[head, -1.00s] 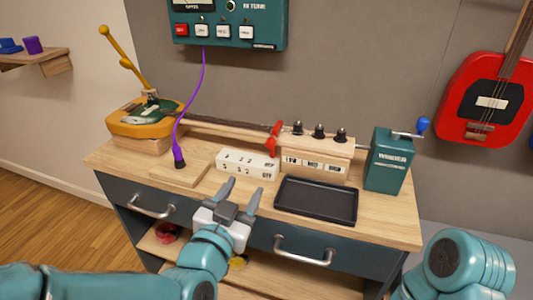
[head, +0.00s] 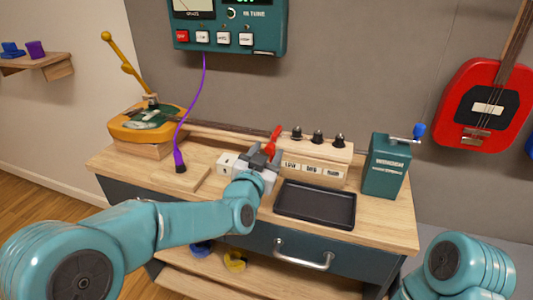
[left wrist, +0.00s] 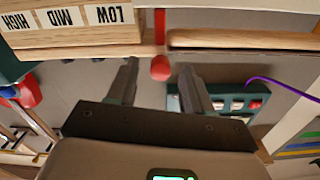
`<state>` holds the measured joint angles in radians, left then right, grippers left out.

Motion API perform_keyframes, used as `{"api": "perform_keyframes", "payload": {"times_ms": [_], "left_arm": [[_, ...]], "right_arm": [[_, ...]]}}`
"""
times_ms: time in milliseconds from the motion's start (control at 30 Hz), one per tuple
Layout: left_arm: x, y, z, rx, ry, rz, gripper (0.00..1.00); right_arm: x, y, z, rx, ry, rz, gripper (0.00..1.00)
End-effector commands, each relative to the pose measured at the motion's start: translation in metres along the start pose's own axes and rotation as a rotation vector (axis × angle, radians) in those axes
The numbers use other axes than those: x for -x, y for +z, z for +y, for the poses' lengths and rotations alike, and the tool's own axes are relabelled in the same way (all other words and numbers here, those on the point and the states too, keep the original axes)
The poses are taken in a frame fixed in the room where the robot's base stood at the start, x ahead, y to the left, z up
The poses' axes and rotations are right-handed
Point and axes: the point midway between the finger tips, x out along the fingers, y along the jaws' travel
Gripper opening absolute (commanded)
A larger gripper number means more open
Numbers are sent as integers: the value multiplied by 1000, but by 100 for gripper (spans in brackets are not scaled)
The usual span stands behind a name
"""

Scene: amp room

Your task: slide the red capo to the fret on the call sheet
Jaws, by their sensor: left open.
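The red capo (head: 272,141) sits on the long thin neck (head: 220,130) of the yellow instrument (head: 147,122), near the wooden block with LOW, MID and HIGH labels. My left gripper (head: 266,154) is open in front of the capo. In the left wrist view, the capo's rounded red end (left wrist: 161,68) lies between the two spread fingers (left wrist: 160,82), with gaps on both sides. A white block (head: 229,163), which earlier showed printed digits, is mostly hidden behind my gripper. I cannot tell whether it is the call sheet. My right gripper is out of view.
The labelled block (head: 318,165) with black knobs stands right of the capo. A black tray (head: 315,204) lies in front of it, and a green winder box (head: 384,165) stands farther right. A purple cable (head: 188,115) hangs left of the gripper.

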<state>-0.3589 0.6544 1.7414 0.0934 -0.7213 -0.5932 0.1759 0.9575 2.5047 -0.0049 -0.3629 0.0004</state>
Motion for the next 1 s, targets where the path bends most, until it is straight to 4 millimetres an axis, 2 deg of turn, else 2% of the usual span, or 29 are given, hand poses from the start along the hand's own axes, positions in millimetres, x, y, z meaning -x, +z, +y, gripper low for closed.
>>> {"api": "perform_keyframes", "payload": {"times_ms": [167, 200, 267, 333, 367, 533, 700, 800, 1000], "left_arm": [[0, 0, 0, 0, 0, 0, 51], [0, 0, 0, 0, 0, 0, 44], [0, 0, 0, 0, 0, 0, 24], [0, 0, 0, 0, 0, 0, 2], [0, 0, 0, 0, 0, 0, 0], [0, 3, -4, 1, -2, 0, 0], [0, 13, -35, 0, -7, 3, 0], [0, 14, -49, 0, -5, 3, 0], [0, 11, -55, 0, -1, 0, 0]], "right_arm": [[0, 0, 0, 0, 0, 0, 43], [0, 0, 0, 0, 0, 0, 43], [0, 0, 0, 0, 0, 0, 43], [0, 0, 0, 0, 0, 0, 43], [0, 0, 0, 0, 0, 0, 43], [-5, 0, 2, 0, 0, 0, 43], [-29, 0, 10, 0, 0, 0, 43], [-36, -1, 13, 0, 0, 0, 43], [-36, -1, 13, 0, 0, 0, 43]]}}
